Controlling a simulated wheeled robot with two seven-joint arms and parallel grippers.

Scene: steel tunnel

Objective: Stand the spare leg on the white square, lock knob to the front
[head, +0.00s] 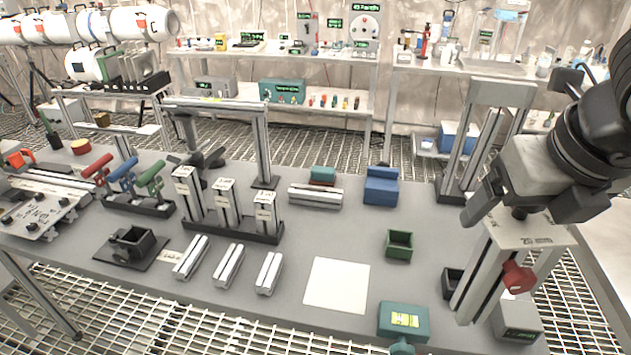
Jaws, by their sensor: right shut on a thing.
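The white square (337,285) lies flat and bare on the grey bench, in the front middle of the head view. My right gripper (521,212) points down at the right and is shut on the top of a grey metal leg, the spare leg (480,276). The leg is roughly upright, leaning a little in the picture, well to the right of the square. Its red lock knob (518,278) shows on the side toward the lower right. Whether the leg's foot touches the bench cannot be told. My left gripper is not in view.
A teal device (403,320) sits right of the square, with a green open box (399,244) behind it. A grey box (517,322) with a display stands beside the leg. Short metal bars (228,266) lie left of the square. Several labelled posts (227,204) stand behind them.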

